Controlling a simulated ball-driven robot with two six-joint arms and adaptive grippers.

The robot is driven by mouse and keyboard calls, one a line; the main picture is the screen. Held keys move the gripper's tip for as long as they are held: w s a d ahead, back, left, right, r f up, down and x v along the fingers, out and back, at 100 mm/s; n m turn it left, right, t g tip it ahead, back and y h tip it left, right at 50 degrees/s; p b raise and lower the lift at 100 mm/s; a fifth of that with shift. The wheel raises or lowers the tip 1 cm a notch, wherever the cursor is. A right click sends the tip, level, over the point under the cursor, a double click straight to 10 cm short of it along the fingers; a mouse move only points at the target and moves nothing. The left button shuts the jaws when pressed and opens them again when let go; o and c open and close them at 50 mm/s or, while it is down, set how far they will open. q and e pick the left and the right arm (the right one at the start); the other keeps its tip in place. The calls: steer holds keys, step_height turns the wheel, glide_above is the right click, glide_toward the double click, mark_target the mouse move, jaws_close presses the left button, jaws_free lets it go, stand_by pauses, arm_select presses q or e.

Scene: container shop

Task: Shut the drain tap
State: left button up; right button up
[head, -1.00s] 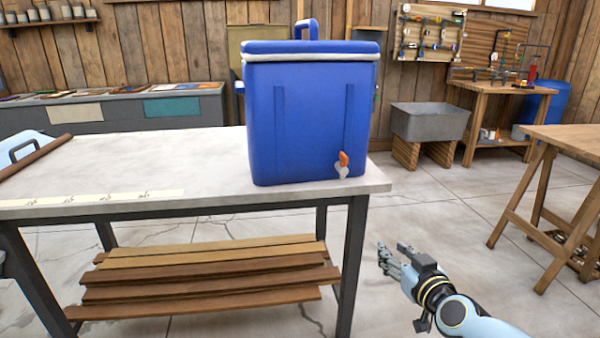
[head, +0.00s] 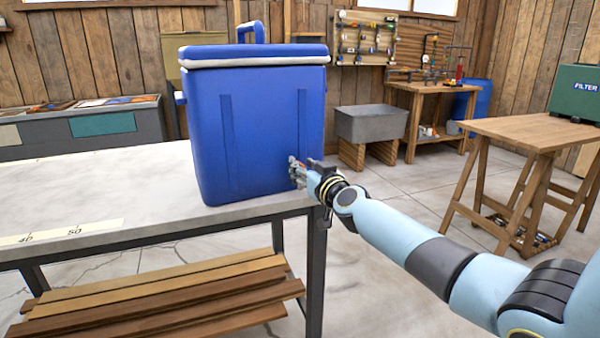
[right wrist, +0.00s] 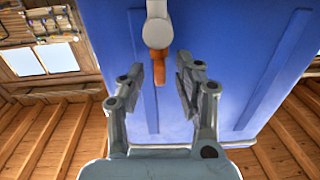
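The blue cooler (head: 255,120) with a white rim stands upright on the right end of the workbench. Its drain tap shows in the right wrist view, with a pale body (right wrist: 157,25) and an orange lever (right wrist: 159,68). My right gripper (head: 293,170) is in front of the cooler's lower right and hides the tap in the head view. In the right wrist view my right gripper (right wrist: 162,80) is open, with the end of the orange lever between its fingertips. I cannot tell whether either finger touches it. My left gripper is not in view.
The workbench (head: 110,195) carries a measuring strip (head: 60,232), and planks (head: 160,295) lie on its lower shelf. A grey sink (head: 370,123) and a wooden table (head: 540,130) with a green filter box (head: 575,95) stand to the right.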

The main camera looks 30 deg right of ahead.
steer(key=shift+w+d+b, duration=0.15)
steer(key=shift+w+b, duration=0.15)
steer(key=shift+w, duration=0.65)
steer(key=shift+c, duration=0.4)
jaws_close()
